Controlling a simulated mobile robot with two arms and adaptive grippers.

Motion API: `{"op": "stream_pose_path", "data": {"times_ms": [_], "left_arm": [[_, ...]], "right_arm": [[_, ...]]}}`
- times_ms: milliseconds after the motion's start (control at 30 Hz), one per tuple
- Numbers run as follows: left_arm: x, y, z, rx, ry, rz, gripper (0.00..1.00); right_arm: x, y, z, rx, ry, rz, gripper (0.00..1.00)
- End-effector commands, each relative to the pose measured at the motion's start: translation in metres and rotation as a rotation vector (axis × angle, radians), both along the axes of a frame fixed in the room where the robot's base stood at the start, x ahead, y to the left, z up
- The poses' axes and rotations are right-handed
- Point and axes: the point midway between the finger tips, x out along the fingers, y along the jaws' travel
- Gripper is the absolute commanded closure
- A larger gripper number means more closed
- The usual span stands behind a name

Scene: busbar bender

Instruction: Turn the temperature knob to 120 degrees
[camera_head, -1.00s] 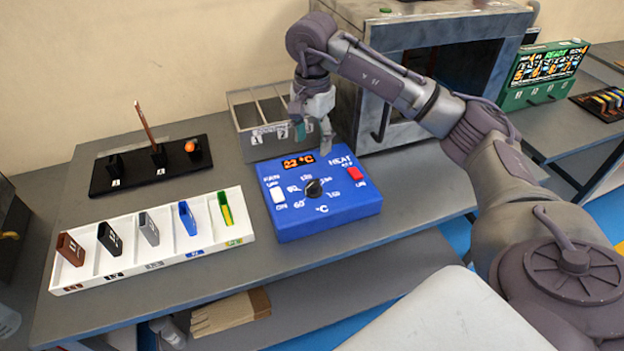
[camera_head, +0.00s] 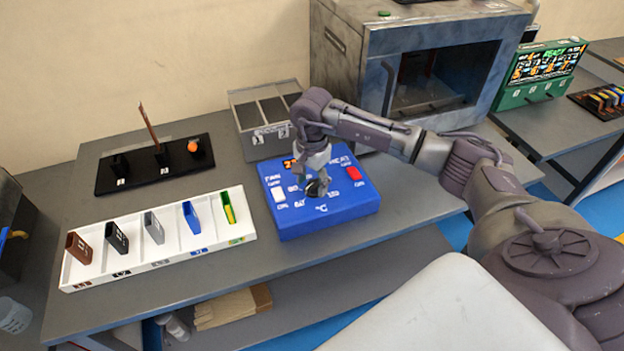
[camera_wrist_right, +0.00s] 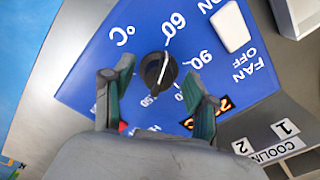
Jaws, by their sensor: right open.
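The blue heater box (camera_head: 345,208) stands on the grey table with a round black temperature knob (camera_head: 319,190) on its top. My right gripper (camera_head: 316,186) is over the box at the knob. In the wrist view its open fingers (camera_wrist_right: 158,78) stand on either side of the knob; I cannot tell whether they touch it. The gripper hides part of the dial numbers and the orange display (camera_head: 289,164). My left gripper is not in view.
A white fan switch (camera_head: 278,194) and a red heat switch (camera_head: 353,173) flank the knob. A white tray (camera_head: 160,265) with coloured pieces lies left, a grey bin (camera_head: 262,148) behind the box, and an oven (camera_head: 350,60) behind right.

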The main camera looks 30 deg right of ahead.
Motion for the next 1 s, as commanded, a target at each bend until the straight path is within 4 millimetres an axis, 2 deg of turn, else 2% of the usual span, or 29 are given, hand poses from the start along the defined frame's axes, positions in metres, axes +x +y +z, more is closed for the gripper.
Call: {"op": "stream_pose_path", "data": {"times_ms": [67, 400, 733, 1000], "left_arm": [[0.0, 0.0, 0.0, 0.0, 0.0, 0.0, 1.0], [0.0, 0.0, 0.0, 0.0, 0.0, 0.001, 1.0], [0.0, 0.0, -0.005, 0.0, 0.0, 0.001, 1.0], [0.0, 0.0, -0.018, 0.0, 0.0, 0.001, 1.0]], "right_arm": [[0.0, 0.0, 0.0, 0.0, 0.0, 0.0, 0.42], [0.0, 0.0, 0.001, 0.0, 0.0, 0.0, 0.99], [0.0, 0.0, 0.0, 0.0, 0.0, -0.043, 1.0], [0.002, -0.001, -0.002, 0.0, -0.001, -0.21, 1.0]]}}
